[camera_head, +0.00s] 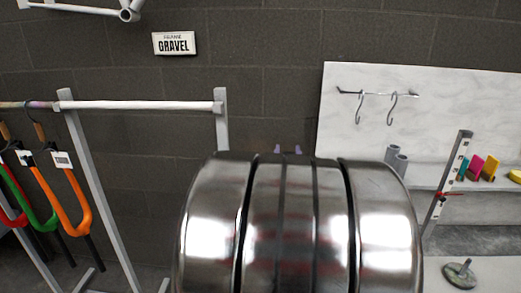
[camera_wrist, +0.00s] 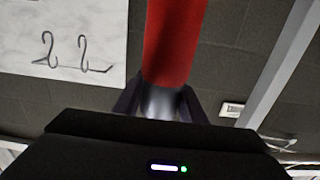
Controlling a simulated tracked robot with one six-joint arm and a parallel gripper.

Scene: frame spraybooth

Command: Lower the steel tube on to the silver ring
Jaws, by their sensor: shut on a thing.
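My gripper (camera_wrist: 158,102) is shut on a silver tube (camera_wrist: 160,103) in the wrist view, with one dark purple finger on each side. A wide red length (camera_wrist: 174,40) continues from the silver part to the top edge of that view; its far end is out of frame. In the head view only two small purple tips of my gripper (camera_head: 288,150) show above a large shiny banded metal body, which hides the tube. I cannot make out the silver ring in either view; it may be behind that body or out of frame.
A rack (camera_head: 150,105) with orange, green and red forks (camera_head: 68,200) stands left. A pale wall panel (camera_head: 440,110) carries hooks (camera_head: 375,105). Right are grey cylinders (camera_head: 397,162), an upright post (camera_head: 446,190), coloured blocks (camera_head: 475,168) and a stemmed disc (camera_head: 460,274).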

